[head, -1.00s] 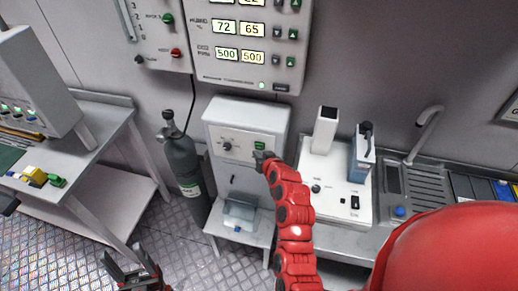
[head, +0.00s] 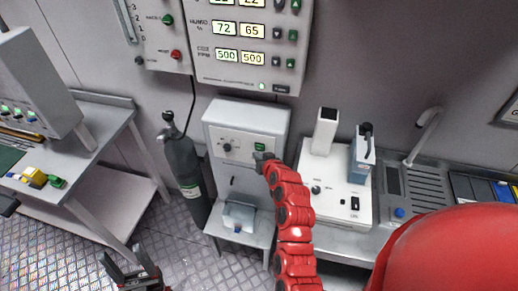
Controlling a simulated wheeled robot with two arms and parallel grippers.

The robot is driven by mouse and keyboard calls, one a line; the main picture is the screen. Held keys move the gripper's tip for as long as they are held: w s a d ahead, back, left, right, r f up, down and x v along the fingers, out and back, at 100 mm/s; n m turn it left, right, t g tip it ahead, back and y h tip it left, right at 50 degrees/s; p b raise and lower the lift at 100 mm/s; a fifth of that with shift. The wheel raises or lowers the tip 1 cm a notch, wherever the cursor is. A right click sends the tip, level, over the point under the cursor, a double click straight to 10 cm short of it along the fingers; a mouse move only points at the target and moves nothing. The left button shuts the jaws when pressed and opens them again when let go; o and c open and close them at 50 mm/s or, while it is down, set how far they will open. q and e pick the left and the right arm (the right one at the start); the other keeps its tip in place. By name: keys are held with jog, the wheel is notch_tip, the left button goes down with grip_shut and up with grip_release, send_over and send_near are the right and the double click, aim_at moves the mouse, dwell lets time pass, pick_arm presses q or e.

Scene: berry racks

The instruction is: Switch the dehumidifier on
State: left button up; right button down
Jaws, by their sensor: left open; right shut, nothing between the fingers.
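The dehumidifier is most likely the white box (head: 246,128) on the wall in the middle, with a dark knob (head: 227,147) and a green button (head: 260,147) on its front. My red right arm reaches up to it. My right gripper (head: 261,157) is shut and empty, with its tips at or just below the green button; I cannot tell whether they touch it. My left gripper (head: 132,271) is open and empty, low over the floor at the bottom left.
A clear container (head: 239,215) sits on a small stand below the box. A grey gas cylinder (head: 184,160) stands to its left. A control panel (head: 245,70) hangs above, reading humidity 72 and 65. A white instrument (head: 335,205) and sink (head: 410,185) are at right.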

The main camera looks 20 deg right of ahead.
dwell(0.8)
jog(key=shift+w+d+b, duration=0.25)
jog(key=shift+w+b, duration=0.15)
jog(key=shift+b, duration=0.1)
jog(key=shift+w+d+b, duration=0.25)
jog(key=shift+w+b, duration=0.1)
jog(key=shift+b, duration=0.1)
dwell(0.6)
dwell(0.4)
jog(key=shift+s+a, duration=0.5)
jog(key=shift+s, duration=0.25)
